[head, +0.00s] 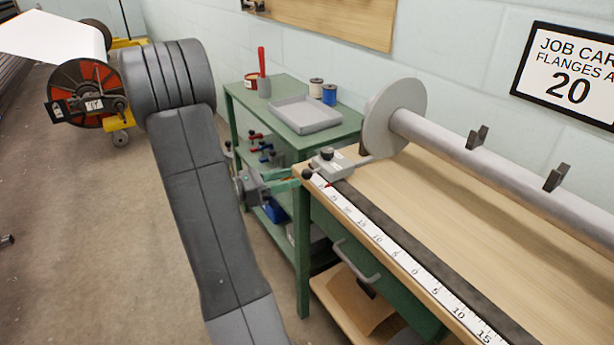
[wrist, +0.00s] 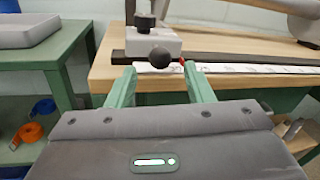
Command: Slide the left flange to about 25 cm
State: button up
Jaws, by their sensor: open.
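The left flange (head: 392,112) is a grey disc on a long grey beam tube above the bench. A rod joins it to a grey slider block (head: 331,163) on the dark rail at the bench's left end; the block also shows in the wrist view (wrist: 152,42). A red pointer (head: 328,184) sits by the white scale (head: 378,241), near its far left end; the exact reading is too small to tell. My gripper (head: 297,180) is open in front of the block. In the wrist view its green fingers (wrist: 161,76) stand either side of the block's dark front knob (wrist: 160,57), apparently without touching it.
A job card (head: 570,75) on the wall reads "FLANGES A…" and "20", partly cut off. A green side table (head: 350,128) with a grey tray (head: 305,115) and spools stands behind my gripper. A drawer handle (head: 355,264) juts from the bench front.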

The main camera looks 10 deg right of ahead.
aim_at(307, 174)
jog(key=shift+w+d+b, duration=0.15)
jog(key=shift+w+d, duration=0.1)
jog(key=shift+d, duration=1.25)
jog(key=shift+w+d+b, duration=0.15)
jog(key=shift+w+d, duration=0.05)
jog(key=shift+d, duration=1.25)
jog(key=shift+c, duration=0.2)
